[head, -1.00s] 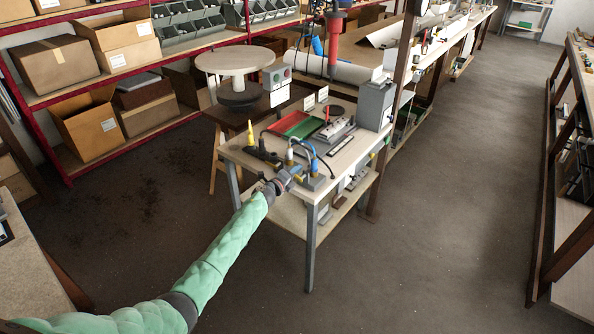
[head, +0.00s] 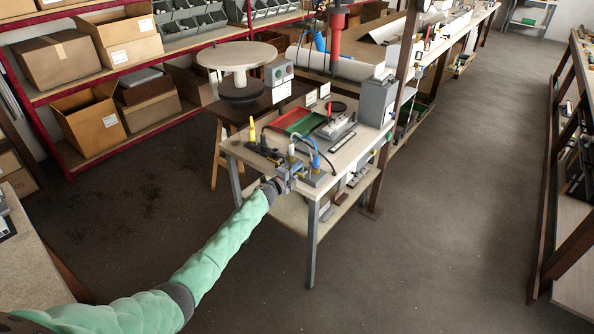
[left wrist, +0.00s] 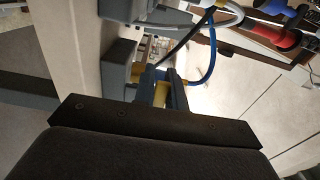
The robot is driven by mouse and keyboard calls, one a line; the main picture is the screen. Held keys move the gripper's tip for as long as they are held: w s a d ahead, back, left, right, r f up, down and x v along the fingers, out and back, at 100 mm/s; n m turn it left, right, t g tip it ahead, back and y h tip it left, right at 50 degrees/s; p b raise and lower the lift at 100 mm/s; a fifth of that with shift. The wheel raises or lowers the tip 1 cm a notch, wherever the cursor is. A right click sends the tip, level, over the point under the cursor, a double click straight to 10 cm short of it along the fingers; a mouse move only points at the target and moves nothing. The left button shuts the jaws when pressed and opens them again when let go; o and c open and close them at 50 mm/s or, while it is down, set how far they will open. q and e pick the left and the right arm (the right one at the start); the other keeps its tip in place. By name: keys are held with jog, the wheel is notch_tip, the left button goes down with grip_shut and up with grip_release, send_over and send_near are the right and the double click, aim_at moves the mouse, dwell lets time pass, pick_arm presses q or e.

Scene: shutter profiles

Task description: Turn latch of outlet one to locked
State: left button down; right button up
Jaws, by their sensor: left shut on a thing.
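My left gripper (head: 285,180) is at the front left edge of the small workbench (head: 340,167), beside a grey fixture with a blue-capped and a white-capped hose fitting. In the left wrist view, the dark fingers (left wrist: 163,92) are shut on a small yellow, brass-like piece (left wrist: 161,95), which appears to be the latch. A grey block (left wrist: 119,65) of the fixture is close beside the fingertips. A blue hose (left wrist: 212,52) curves past them. The fingers hide much of the latch, so its exact angle and its outlet number cannot be read. My right gripper is out of view.
A yellow-tipped tool (head: 253,130), a green and red tray (head: 298,121) and a grey box (head: 377,102) stand on the workbench. A round-topped stand (head: 237,55) is behind it at left. The floor (head: 440,220) to the right is clear.

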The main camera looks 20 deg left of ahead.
pick_arm(q)
jog(key=shift+a, duration=0.1)
jog(key=c, duration=1.4)
grip_release()
jog(key=shift+f, duration=0.1)
jog(key=shift+c, duration=0.2)
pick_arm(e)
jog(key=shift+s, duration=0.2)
